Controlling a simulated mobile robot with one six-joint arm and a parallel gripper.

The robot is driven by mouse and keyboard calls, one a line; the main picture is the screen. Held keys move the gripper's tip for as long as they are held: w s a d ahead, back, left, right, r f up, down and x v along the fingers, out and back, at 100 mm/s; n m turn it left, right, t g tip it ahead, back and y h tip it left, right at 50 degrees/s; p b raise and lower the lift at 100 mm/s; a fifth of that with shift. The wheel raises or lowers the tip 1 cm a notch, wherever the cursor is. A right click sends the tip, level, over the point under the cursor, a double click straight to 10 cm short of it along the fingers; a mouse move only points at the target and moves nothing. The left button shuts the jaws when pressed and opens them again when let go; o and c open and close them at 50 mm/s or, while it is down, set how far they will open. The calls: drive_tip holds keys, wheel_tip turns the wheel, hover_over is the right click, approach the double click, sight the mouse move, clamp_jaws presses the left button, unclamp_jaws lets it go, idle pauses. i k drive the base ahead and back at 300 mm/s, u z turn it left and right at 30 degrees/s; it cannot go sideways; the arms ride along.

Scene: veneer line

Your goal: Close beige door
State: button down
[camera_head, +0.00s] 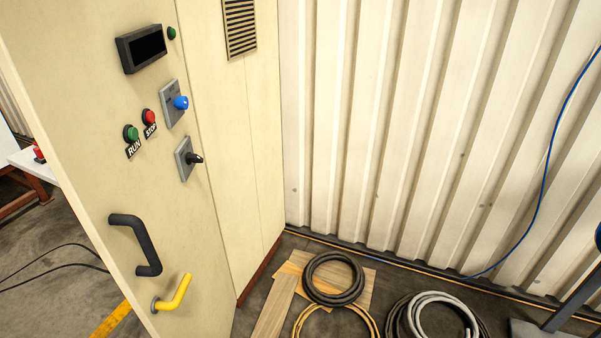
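The beige door (85,130) fills the left of the head view, seen at a steep angle. It carries a dark display (141,48), a green RUN button, a red STOP button, a blue knob (181,102) and a black rotary switch (194,158). Low on it are a black pull handle (138,246) and a yellow lever handle (173,293). A beige cabinet face with a vent adjoins it on the right. No gap shows clearly along the seam, so I cannot tell how far the door stands open. My gripper is not in view.
A ribbed white wall (400,120) stands behind. Coiled hoses (333,278) and wood sheets (275,312) lie on the floor right of the cabinet. A grey post (574,300) stands at bottom right. Dark cables (50,268) cross the floor at left, near a white table.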

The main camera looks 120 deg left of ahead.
sight(60, 62)
drive_tip(key=u, duration=1.35)
drive_tip(key=k, duration=0.15)
drive_tip(key=u, duration=3.05)
drive_tip(key=i, duration=0.95)
drive_tip(key=u, duration=0.2)
drive_tip(key=k, duration=0.8)
drive_tip(key=z, duration=0.2)
drive_tip(key=i, duration=0.85)
drive_tip(key=u, duration=0.15)
